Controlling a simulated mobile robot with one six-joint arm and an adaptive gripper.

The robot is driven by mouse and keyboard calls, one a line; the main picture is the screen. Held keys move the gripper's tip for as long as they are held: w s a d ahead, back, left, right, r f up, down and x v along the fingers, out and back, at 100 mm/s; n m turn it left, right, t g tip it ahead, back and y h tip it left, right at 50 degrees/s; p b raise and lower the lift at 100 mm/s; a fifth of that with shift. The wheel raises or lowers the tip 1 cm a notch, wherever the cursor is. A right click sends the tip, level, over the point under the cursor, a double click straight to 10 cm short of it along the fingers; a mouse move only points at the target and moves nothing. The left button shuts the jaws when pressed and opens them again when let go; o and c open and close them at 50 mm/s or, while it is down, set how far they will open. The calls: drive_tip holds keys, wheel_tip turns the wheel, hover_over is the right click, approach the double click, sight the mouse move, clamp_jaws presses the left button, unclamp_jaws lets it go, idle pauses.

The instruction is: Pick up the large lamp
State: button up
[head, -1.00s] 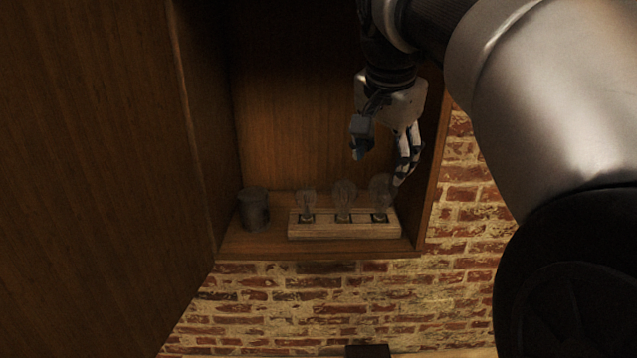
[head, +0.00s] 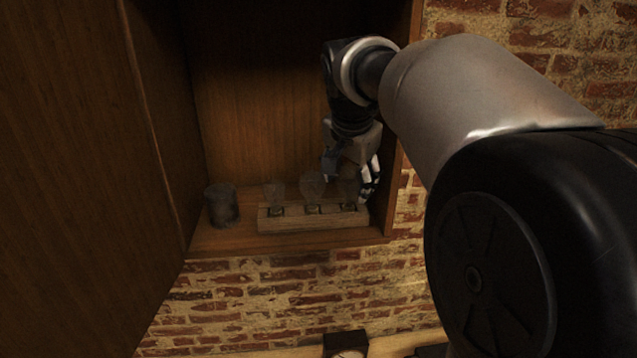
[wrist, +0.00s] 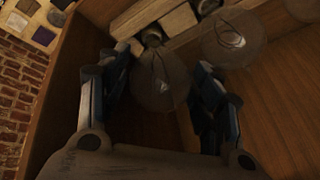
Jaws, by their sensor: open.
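Three clear glass lamps stand upright in a row in a pale wooden holder (head: 310,221) on the cabinet shelf. The left lamp (head: 274,191) looks smallest. The middle lamp (head: 312,185) and the right lamp (head: 346,194) look larger, and I cannot tell which of the two is largest. My gripper (head: 348,187) points down at the right lamp, open. In the wrist view, the right lamp's bulb (wrist: 158,82) lies between the two open fingers, with gaps beside it. The middle lamp (wrist: 234,38) is just outside the right-hand finger.
A dark grey jar (head: 222,206) stands left of the holder. The cabinet's right wall (head: 397,170) is close beside my gripper. A large wooden door or panel (head: 70,170) fills the left. A dark box with a dial (head: 346,344) sits below on a lower surface.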

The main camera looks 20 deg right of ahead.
drive_tip(key=shift+c, duration=0.4)
drive_tip(key=c, duration=0.8)
drive_tip(key=shift+r, duration=0.15)
drive_tip(key=shift+c, duration=0.3)
